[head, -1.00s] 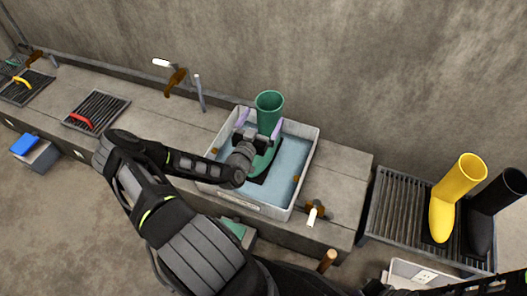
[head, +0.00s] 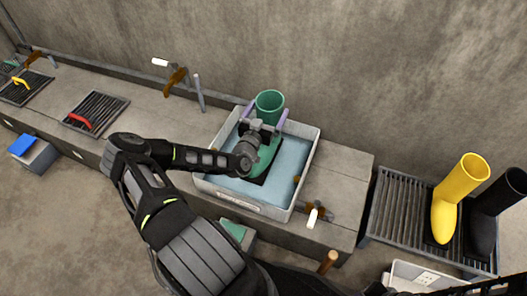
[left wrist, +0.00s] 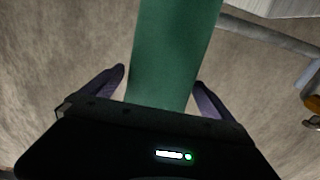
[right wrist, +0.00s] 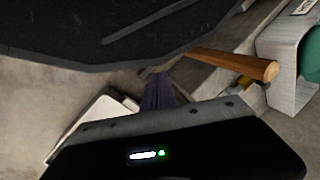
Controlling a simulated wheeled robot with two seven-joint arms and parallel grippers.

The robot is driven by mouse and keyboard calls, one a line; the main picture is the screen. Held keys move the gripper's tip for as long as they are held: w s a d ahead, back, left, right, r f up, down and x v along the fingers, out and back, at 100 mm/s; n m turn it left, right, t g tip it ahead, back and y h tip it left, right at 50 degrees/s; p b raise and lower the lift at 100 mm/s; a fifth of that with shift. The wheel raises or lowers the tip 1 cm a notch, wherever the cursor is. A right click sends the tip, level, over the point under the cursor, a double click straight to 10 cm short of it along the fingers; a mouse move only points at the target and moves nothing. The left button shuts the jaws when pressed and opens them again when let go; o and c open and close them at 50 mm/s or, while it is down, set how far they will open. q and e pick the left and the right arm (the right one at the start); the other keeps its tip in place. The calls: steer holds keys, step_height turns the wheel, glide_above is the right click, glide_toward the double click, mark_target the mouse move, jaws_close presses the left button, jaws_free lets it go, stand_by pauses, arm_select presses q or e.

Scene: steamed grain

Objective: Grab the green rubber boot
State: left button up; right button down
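The green rubber boot (head: 270,104) stands in the pale, water-filled basin (head: 240,204), its shaft up and its foot toward the front. In the left wrist view the boot's shaft (left wrist: 172,55) fills the space between the fingers. My left gripper (head: 265,112) is open, with one purple finger on each side of the shaft. The fingers lie close to the shaft; I cannot tell whether they touch it. My right gripper (right wrist: 158,85) has its purple fingers together and holds nothing visible.
A yellow boot (head: 446,215) and a black boot (head: 484,230) stand on a grate (head: 390,215) at the right. A tap (head: 316,214) is beside the basin. A wooden handle (right wrist: 235,64) is near my right gripper. The wall is close behind the basin.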

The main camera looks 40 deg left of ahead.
arm_select(q)
steer(key=c, duration=1.8)
